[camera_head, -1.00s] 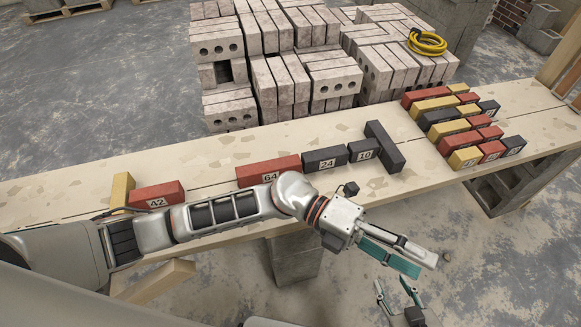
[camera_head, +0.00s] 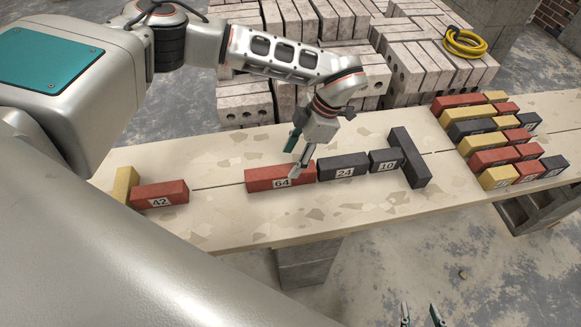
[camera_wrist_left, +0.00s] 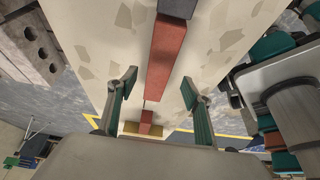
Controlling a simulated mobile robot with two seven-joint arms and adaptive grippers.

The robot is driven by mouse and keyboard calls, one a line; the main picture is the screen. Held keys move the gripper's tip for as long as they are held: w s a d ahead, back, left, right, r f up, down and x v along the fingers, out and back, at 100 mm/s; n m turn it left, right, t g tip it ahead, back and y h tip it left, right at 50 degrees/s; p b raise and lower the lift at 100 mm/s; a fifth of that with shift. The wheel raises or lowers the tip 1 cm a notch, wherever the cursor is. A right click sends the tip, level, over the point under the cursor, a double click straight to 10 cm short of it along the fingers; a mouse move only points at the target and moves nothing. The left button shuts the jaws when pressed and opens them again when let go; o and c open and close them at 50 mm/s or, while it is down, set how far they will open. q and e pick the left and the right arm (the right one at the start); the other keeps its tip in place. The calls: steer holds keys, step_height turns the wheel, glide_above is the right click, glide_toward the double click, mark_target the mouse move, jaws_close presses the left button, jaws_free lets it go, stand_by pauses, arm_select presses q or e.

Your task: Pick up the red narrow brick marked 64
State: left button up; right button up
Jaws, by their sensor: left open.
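The red narrow brick marked 64 (camera_head: 262,178) lies on the plank bench, its label facing the front edge. It also shows in the left wrist view (camera_wrist_left: 166,55), running lengthwise through the middle. My left gripper (camera_head: 295,156) is open over the right part of this brick. In the left wrist view, the fingers (camera_wrist_left: 157,88) stand on either side of the brick's line, with gaps. One finger hides part of the brick in the head view; I cannot tell whether it touches. My right gripper (camera_head: 421,314) shows only its spread, empty fingertips at the bottom edge.
The black brick 24 (camera_head: 343,167) adjoins 64's right end, with black brick 10 (camera_head: 385,160) and a black crosswise brick (camera_head: 409,157) beyond. Red brick 42 (camera_head: 160,194) and a yellow brick (camera_head: 126,185) lie left. Sorted bricks (camera_head: 490,155) fill the bench's (camera_head: 230,222) right end.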

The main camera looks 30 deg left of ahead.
mark_target(283, 170)
arm_select(q)
steer(key=shift+w+f, duration=0.15)
steer(key=shift+f, duration=0.05)
steer(key=shift+s+a+f, duration=0.15)
steer(key=shift+s+f, duration=0.05)
steer(key=shift+s, duration=0.1)
steer(key=shift+s+a+f, duration=0.15)
steer(key=shift+s+f, duration=0.1)
steer(key=shift+f, duration=0.15)
steer(key=shift+s+a+f, duration=0.1)
steer(key=shift+a+f, duration=0.15)
steer(key=shift+f, duration=0.3)
steer(key=x, duration=0.2)
steer(key=b+x, duration=0.1)
steer(key=x, duration=0.1)
steer(key=shift+a+f, duration=0.2)
steer(key=shift+a, duration=0.1)
arm_select(e)
steer(key=shift+w+d+f, duration=0.1)
steer(key=shift+f, duration=0.25)
arm_select(q)
steer(key=shift+r, duration=0.1)
arm_select(e)
steer(key=shift+r, duration=0.1)
arm_select(q)
jaws_close()
arm_select(e)
steer(key=shift+w, duration=0.1)
